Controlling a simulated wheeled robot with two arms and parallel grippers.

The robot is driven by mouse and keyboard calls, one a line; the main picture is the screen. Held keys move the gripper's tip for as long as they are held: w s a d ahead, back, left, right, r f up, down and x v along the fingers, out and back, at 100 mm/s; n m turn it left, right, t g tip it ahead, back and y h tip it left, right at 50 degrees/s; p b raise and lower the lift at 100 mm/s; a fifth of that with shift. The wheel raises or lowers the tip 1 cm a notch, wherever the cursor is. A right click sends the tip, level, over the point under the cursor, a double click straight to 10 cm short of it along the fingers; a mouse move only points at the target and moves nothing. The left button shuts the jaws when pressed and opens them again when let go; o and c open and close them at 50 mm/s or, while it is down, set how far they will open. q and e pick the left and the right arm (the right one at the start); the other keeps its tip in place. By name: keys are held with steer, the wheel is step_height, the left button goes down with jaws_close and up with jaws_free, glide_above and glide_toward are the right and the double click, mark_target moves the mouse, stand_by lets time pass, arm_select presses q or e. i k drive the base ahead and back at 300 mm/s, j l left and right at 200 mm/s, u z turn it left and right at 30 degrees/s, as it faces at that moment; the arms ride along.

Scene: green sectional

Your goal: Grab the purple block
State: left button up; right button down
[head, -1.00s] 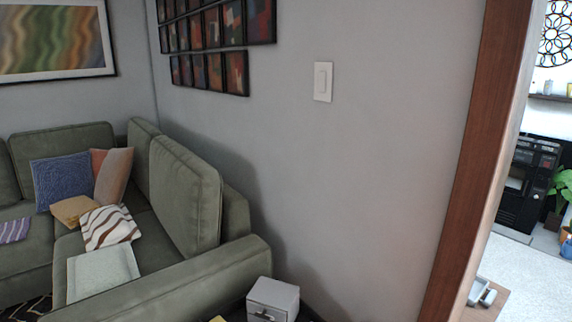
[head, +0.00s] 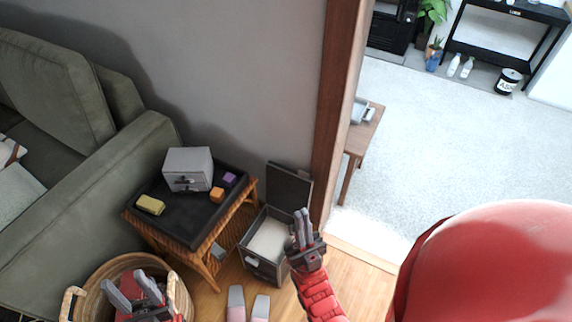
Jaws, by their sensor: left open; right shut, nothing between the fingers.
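The small purple block (head: 229,179) lies on the black top of the wicker side table (head: 192,213), near its back right corner. An orange block (head: 217,195) sits just in front of it. My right gripper (head: 301,228) is shut and empty, to the right of the table, in front of the open box. My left gripper (head: 134,289) is open and empty at the bottom left, over the wicker basket, apart from the purple block.
A white drawer box (head: 188,169) and a yellow block (head: 150,205) also stand on the side table. An open lidded box (head: 268,238) is on the floor to its right. The green sofa (head: 95,190) borders the left, and a door frame (head: 338,110) the right.

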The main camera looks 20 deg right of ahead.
mark_target(230, 181)
steer(key=k, duration=0.2)
steer(key=k+u, duration=0.15)
steer(key=u, duration=0.2)
steer(key=k+u, duration=0.15)
steer(key=u, duration=0.2)
steer(key=k+j+u, duration=0.1)
steer(key=u, duration=0.25)
steer(key=i+l, duration=0.15)
steer(key=l, duration=0.45)
steer(key=i+l+u, duration=0.1)
steer(key=l, duration=0.5)
steer(key=i+l, duration=0.15)
steer(key=l, duration=0.45)
steer(key=i+l+u, duration=0.1)
steer(key=l, duration=0.5)
steer(key=i+l, duration=0.1)
steer(key=l, duration=0.5)
